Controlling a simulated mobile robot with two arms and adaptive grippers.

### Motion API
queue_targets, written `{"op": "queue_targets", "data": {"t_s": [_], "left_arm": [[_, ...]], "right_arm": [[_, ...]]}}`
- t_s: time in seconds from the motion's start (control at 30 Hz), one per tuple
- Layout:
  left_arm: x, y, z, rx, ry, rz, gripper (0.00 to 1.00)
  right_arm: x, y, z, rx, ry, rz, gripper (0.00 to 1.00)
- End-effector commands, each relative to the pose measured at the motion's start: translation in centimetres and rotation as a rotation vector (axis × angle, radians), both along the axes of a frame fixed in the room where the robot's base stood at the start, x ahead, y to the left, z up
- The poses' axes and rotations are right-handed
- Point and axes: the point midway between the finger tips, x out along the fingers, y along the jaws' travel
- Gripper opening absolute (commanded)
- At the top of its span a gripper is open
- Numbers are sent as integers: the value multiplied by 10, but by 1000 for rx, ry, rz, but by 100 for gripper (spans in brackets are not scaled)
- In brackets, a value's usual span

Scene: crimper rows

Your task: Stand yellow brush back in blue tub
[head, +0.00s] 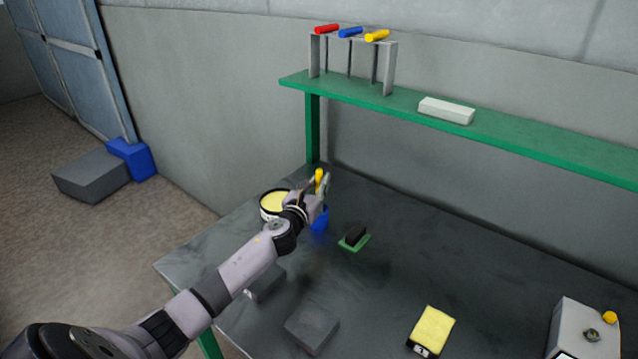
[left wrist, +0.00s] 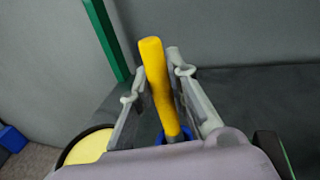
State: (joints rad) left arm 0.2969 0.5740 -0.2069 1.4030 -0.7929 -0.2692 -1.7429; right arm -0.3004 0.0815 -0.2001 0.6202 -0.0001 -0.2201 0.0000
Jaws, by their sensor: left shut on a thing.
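The yellow brush (head: 319,178) is upright between the fingers of my left gripper (head: 319,188), which is shut on its handle. In the left wrist view the yellow handle (left wrist: 158,85) rises between the two fingers (left wrist: 158,90), leaning slightly left. The blue tub (head: 320,218) stands on the dark table directly below the gripper, partly hidden by it. Its blue rim (left wrist: 162,137) shows around the lower end of the brush in the left wrist view. The brush's lower end is hidden, so I cannot tell how deep it sits. My right gripper is not in view.
A round container with a yellow top (head: 272,203) stands close left of the tub. A green-based brush (head: 355,237) lies to its right. Grey blocks (head: 312,326), a yellow pad (head: 433,328) and a grey box (head: 585,330) are nearer. A green shelf (head: 500,136) runs above the table's back.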

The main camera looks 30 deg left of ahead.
Motion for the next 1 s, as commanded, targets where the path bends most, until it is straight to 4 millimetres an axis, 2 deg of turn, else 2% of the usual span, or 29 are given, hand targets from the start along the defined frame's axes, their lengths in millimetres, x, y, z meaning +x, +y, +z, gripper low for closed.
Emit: {"op": "queue_targets", "data": {"t_s": [0.97,1.0], "left_arm": [[0,0,-25,1,0,0,0],[0,0,-24,0,-1,0,19]], "right_arm": [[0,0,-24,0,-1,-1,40],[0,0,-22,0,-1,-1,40]]}}
